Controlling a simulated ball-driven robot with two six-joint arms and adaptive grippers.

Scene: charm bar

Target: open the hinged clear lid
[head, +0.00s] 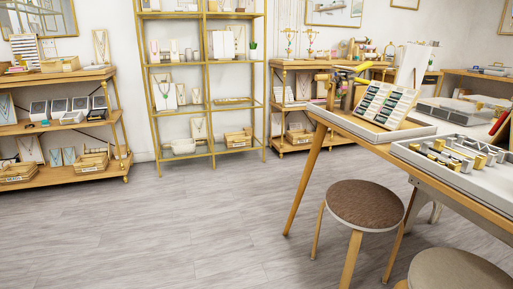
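On the table at the right, behind the slanted display, is a low pale box (452,113) with a greyish top that may be a clear lid. It looks flat and closed, but it is too small to tell for sure, and its hinge cannot be made out. Neither of my grippers is in the head view.
A wooden table (341,121) stands at the right, with a slanted display (385,105) and a white tray (473,177) of metal pieces. Stools (366,205) stand by its near side. Shelves (65,131) line the back. Grey floor (190,225) is clear at left and centre.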

